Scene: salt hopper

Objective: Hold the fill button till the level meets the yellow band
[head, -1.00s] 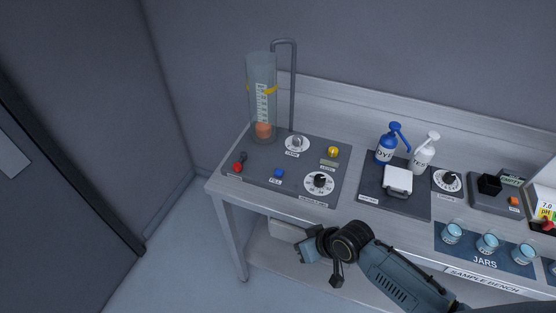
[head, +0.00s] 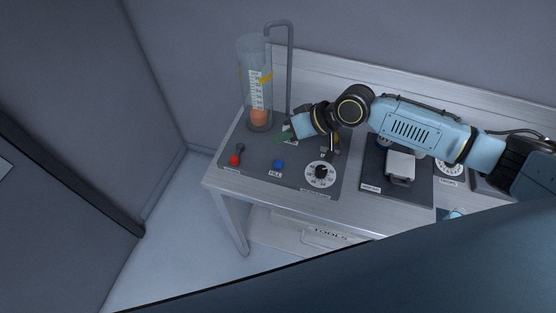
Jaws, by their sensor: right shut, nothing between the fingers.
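The clear cylinder (head: 247,60) stands upright at the back left of the dark panel. Its yellow band (head: 265,77) is around the upper half. An orange mass (head: 259,117) sits near the bottom, its top well below the band. The blue fill button (head: 278,164) is at the panel's front, labelled FILL, with nothing touching it. My right gripper (head: 281,138) is shut and empty, its greenish fingertips above the panel, behind the fill button and right of the cylinder's base. My left gripper is not in view.
A red knob (head: 235,160) is left of the button and a white dial (head: 320,174) right of it. A grey pipe (head: 290,70) rises behind the cylinder. A white scale-like device (head: 401,168) stands to the right. My right arm hides much of the bench's back.

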